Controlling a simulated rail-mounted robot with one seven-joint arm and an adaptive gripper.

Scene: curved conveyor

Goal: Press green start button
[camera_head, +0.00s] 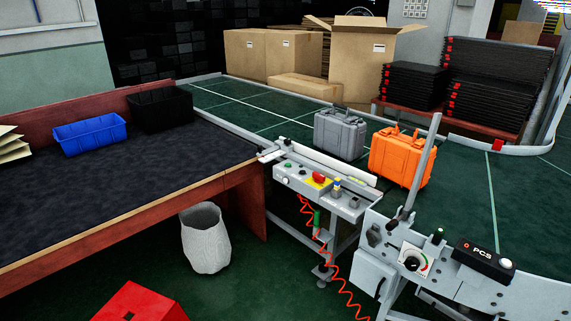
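A grey control box (305,186) is mounted at the near edge of the curved conveyor, right of the picture's middle. A red knob on a yellow base (319,178) sits on its top. A small green button (288,166) shows at the box's back left. Another green-topped button (437,235) stands farther right, near a black dial (412,263) on a white plate. I cannot tell from this view which green one is the start button. My gripper is not in view, so its state does not show.
A grey case (340,133) and an orange case (402,156) stand on the green conveyor (470,195). A grey upright post (427,160) rises near the panel. A red coiled cable (325,262) hangs below. A dark-topped table (110,185) and a bin (205,240) are left.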

